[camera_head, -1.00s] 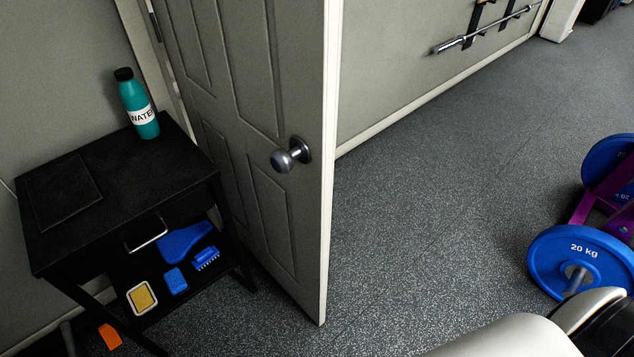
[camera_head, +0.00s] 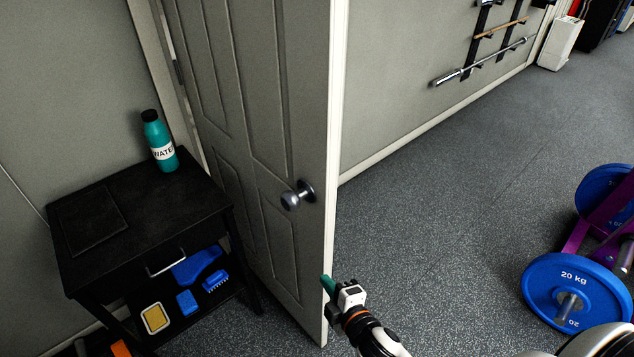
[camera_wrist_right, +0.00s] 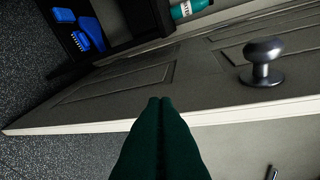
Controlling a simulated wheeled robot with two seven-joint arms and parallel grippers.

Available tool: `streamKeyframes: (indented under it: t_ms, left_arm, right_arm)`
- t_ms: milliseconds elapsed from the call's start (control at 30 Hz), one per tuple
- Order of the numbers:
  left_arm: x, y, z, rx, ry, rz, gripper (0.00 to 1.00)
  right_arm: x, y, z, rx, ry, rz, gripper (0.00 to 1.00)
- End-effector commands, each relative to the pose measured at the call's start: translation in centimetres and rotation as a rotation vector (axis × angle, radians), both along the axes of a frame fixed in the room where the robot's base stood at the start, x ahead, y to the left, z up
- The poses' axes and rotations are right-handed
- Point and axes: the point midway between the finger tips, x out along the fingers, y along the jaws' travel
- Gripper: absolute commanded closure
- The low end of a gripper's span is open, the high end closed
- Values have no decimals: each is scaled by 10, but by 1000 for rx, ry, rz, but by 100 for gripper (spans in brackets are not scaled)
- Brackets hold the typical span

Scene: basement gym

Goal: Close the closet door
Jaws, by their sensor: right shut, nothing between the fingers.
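The grey panelled closet door (camera_head: 255,130) stands open, its free edge facing me and its hinge side at the back left. Its round metal knob (camera_head: 297,196) is on the face to the left; the knob also shows in the right wrist view (camera_wrist_right: 262,62). My right gripper (camera_head: 327,284) is shut and empty, low by the door's free edge and below the knob. In the right wrist view its green fingers (camera_wrist_right: 160,104) are together, with the tips at or just short of the door's pale edge. I cannot tell whether they touch it. My left gripper is out of view.
A black side table (camera_head: 150,243) with a teal water bottle (camera_head: 160,142) on top stands left of the door. Blue items and a yellow sponge (camera_head: 155,318) lie on its shelf. Blue weight plates (camera_head: 565,292) are at the right. Floor between is clear.

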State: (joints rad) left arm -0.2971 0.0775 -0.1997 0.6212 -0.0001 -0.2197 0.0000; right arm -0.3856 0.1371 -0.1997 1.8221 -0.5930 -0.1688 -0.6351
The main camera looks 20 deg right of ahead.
Motion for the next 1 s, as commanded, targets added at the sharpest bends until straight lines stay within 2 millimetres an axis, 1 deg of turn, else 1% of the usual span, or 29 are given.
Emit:
streamKeyframes:
  t_ms: [33,100,200,300,367,467,567,900,1000]
  left_arm:
    - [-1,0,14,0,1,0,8]
    - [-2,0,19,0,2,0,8]
    - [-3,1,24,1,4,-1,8]
    - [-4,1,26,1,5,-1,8]
    - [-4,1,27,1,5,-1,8]
    - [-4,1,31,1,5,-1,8]
    - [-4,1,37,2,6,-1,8]
    - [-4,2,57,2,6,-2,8]
    - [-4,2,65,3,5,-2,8]
  right_arm:
    - [5,2,51,-53,-84,20,100]
    - [8,4,97,-123,-177,39,100]
    - [8,6,141,-190,-268,50,100]
    - [8,7,161,-224,-312,53,100]
    - [10,7,165,-232,-321,54,100]
    - [20,9,166,-233,-323,54,100]
    - [37,11,168,-231,-323,53,100]
    - [108,21,167,-228,-320,53,100]
    - [113,4,166,-231,-317,52,100]
